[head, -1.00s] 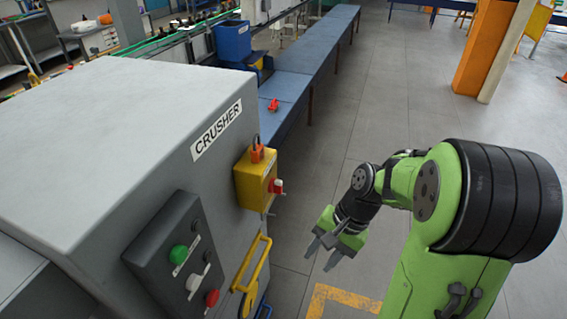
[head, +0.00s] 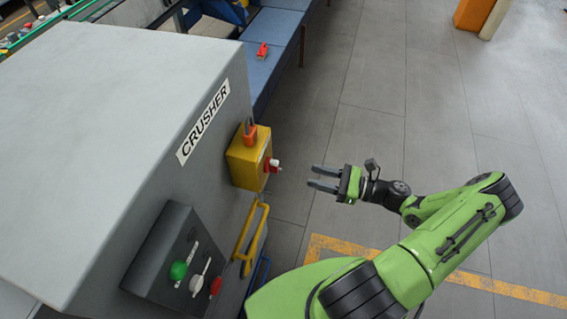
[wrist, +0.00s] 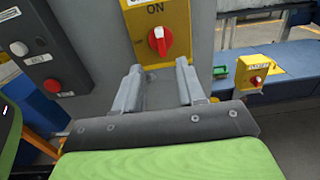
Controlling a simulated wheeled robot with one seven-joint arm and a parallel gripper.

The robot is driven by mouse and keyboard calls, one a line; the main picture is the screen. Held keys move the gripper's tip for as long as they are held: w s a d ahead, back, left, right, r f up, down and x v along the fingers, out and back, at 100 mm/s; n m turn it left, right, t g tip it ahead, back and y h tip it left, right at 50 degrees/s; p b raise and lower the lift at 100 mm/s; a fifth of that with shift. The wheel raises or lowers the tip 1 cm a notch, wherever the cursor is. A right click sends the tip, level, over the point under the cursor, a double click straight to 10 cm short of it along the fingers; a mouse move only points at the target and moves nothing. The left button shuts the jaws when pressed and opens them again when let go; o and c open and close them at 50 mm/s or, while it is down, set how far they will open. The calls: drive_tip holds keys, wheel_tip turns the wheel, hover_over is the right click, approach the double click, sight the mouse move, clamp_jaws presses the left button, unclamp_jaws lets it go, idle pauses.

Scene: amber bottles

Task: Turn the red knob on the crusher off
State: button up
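The red knob (head: 272,165) sits on the yellow box (head: 247,160) on the side of the grey crusher (head: 130,110). In the wrist view the red knob (wrist: 160,41) is round, with a white mark at its top, below the word ON. My gripper (head: 312,178) is open and empty, fingers pointing left toward the knob, with a gap between them and it. In the wrist view the two fingers of my gripper (wrist: 160,76) stand apart below the knob, roughly in line with it.
A dark panel (head: 168,255) with green, white and red buttons is on the crusher. A yellow handle (head: 250,240) juts out below the knob box. A blue bench (head: 276,35) carries a small red object (head: 263,50). A second yellow box with a red knob (wrist: 257,79) shows right.

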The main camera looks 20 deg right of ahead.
sight(272, 166)
drive_tip(key=p+x, duration=0.1)
drive_tip(key=x, duration=0.9)
drive_tip(key=shift+w, duration=0.2)
drive_tip(key=shift+a, duration=0.1)
clamp_jaws()
